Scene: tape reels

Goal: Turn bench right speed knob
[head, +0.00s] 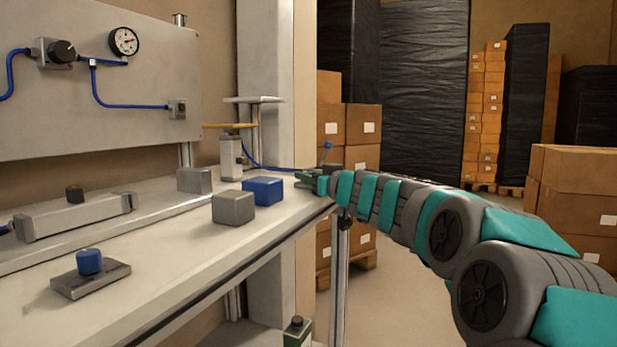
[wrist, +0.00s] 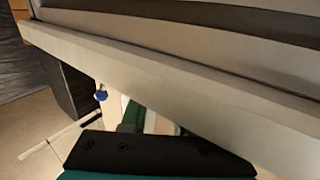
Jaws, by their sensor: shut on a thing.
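My gripper (head: 312,180) is at the far right end of the bench (head: 170,262), at its edge, beyond the blue block. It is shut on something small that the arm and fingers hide. A dark green part shows at its tip. In the wrist view a dark finger (wrist: 150,150) lies below the pale bench edge (wrist: 170,85), with green parts behind it. I cannot make out which knob is held. A blue ball-topped stem (head: 327,147) stands just behind my gripper, and a blue knob also shows in the wrist view (wrist: 100,95).
A blue block (head: 262,190) and a grey block (head: 233,207) stand left of my gripper. A plate with a blue knob (head: 88,262) is at the near left. A panel (head: 150,75) with a gauge stands behind. Cardboard boxes (head: 575,200) fill the right; the floor between is clear.

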